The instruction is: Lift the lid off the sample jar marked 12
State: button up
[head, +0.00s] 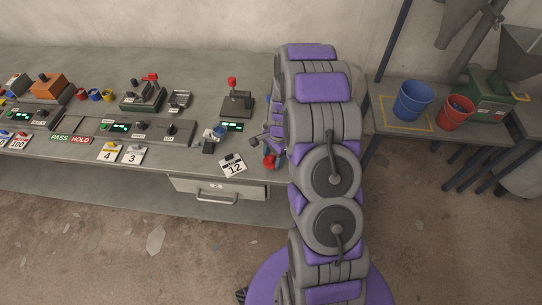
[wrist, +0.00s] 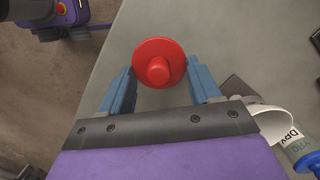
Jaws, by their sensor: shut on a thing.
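A red round lid with a central knob (wrist: 158,68) sits between the two blue fingers of my gripper (wrist: 160,88) in the wrist view, and they are shut on it. The red lid also shows in the head view (head: 269,161), beside my arm at the bench's right end. Whatever lies under the lid is hidden. A white tag marked 12 (head: 234,168) lies at the bench's front edge, left of my gripper. A small dark thing (head: 228,157) is at the tag's back edge, too small to tell what it is.
The grey bench (head: 180,62) carries control boxes, more number tags (head: 133,154) and a red-knobbed lever (head: 235,98). A blue-ended labelled tube (wrist: 305,155) lies right of my gripper in the wrist view. A side table holds a blue bucket (head: 412,103) and a red bucket (head: 454,115).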

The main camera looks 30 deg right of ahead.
jog(key=shift+d, duration=0.5)
jog(key=shift+a, duration=0.5)
jog(key=shift+d, duration=0.15)
jog(key=shift+d+f, duration=0.3)
jog(key=shift+d, duration=0.2)
jog(key=shift+a, duration=0.25)
jog(key=shift+d+f+p, duration=0.3)
jog(key=shift+p, duration=0.25)
